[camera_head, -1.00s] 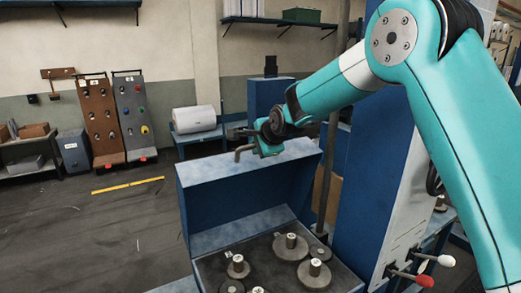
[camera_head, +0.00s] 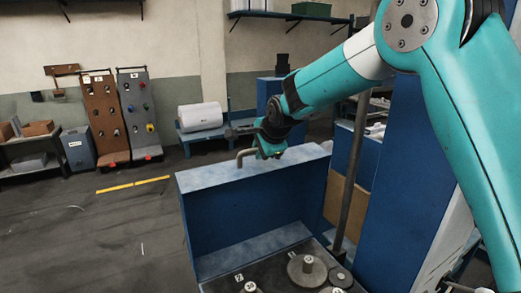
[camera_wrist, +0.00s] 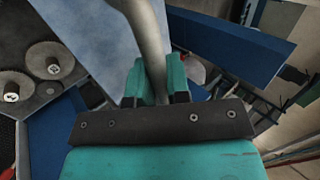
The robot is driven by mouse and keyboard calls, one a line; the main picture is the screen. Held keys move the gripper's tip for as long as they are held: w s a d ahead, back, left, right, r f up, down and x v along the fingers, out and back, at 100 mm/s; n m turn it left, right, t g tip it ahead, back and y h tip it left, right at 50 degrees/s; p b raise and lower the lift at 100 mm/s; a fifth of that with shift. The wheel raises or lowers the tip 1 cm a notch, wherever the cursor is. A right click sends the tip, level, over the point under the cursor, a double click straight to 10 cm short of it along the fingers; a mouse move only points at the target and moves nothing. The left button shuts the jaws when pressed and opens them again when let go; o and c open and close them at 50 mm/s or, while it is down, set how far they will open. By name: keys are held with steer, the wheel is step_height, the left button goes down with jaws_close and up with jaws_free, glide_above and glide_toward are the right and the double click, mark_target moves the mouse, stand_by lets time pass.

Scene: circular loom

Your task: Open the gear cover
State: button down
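The gear cover (camera_head: 255,210) is a blue, box-like lid standing raised in the middle of the head view, with gears (camera_head: 307,268) exposed below it. Its bent grey metal handle (camera_head: 243,156) sticks out at the top edge. My gripper (camera_head: 268,150) is at this handle, above the cover's top edge. In the wrist view, the grey handle bar (camera_wrist: 148,42) runs between the two teal fingers of my gripper (camera_wrist: 157,80). The fingers appear closed on both sides of the bar. The far end of the handle is partly hidden behind the fingers.
A vertical metal post (camera_head: 352,180) and a tall blue machine column (camera_head: 400,190) stand right of the cover. A bench with a white roll (camera_head: 200,117) is behind. Brown and grey racks (camera_head: 105,118) stand back left. The floor (camera_head: 100,235) at left is free.

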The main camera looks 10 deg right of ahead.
steer(key=c, duration=1.1)
jaws_free()
steer(key=shift+d+f, duration=0.1)
steer(key=shift+d, duration=0.05)
steer(key=b+v, duration=0.6)
steer(key=v, duration=1.1)
steer(key=shift+r, duration=0.25)
steer(key=shift+s, duration=0.1)
steer(key=s+a+f+n+g+b, duration=0.1)
steer(key=s+f+n+g+b, duration=0.1)
steer(key=s+f+n, duration=0.5)
steer(key=s+a+f+n+g+y+b, duration=0.1)
steer(key=s+a+f+n+g, duration=0.1)
steer(key=s+f+n, duration=0.5)
steer(key=s+a+f+n+g+y+b, duration=0.1)
steer(key=s+f+n, duration=0.6)
steer(key=s, duration=0.9)
steer(key=n+g+b, duration=0.1)
steer(key=g, duration=0.1)
steer(key=shift+s+a+f+g+b, duration=0.25)
steer(key=shift+s+f+g+b, duration=0.05)
steer(key=shift+s+f+g, duration=0.1)
